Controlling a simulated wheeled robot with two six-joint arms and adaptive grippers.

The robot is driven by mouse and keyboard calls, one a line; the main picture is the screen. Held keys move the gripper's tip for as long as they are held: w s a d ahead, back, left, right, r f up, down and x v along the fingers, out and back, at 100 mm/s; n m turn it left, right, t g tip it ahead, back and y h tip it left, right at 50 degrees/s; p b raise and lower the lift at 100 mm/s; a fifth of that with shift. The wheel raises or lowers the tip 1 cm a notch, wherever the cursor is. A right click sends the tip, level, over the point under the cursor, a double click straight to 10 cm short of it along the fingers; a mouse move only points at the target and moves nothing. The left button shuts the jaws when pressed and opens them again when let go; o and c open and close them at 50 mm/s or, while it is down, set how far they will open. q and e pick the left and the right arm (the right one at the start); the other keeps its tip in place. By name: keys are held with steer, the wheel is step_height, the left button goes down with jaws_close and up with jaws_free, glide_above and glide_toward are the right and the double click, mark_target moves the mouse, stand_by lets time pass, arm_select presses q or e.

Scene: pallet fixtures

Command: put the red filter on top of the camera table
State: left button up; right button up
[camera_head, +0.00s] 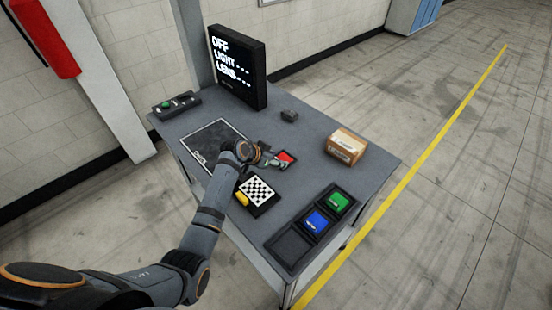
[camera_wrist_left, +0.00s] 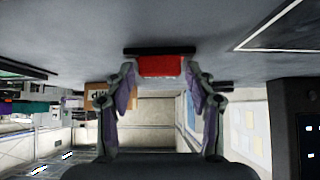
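The red filter (camera_head: 285,157) is near the middle of the grey table, at the tips of my left gripper (camera_head: 279,162). In the left wrist view the red filter (camera_wrist_left: 160,66) sits between the two fingertips (camera_wrist_left: 159,72), which appear to touch its sides. A thin black square pad (camera_wrist_left: 160,51) shows right against the filter on its table side; I cannot tell whether there is a small gap. A dark mat with a white outline (camera_head: 217,138) lies left of the gripper; its small label is unreadable. I cannot tell which surface is the camera table. My right gripper is not in view.
A black tray (camera_head: 290,246) at the front right holds a blue filter (camera_head: 316,222) and a green filter (camera_head: 338,202); its nearest slot is empty. A checkerboard (camera_head: 258,191) lies by my forearm. A cardboard box (camera_head: 346,146), small dark block (camera_head: 289,115), monitor (camera_head: 239,68) and button box (camera_head: 177,104) stand around.

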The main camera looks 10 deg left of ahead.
arm_select(q)
steer(key=shift+r, duration=0.15)
steer(key=shift+s+a+r, duration=0.15)
steer(key=shift+r, duration=0.05)
steer(key=b+v, duration=0.1)
steer(key=v, duration=1)
steer(key=shift+s+r, duration=0.2)
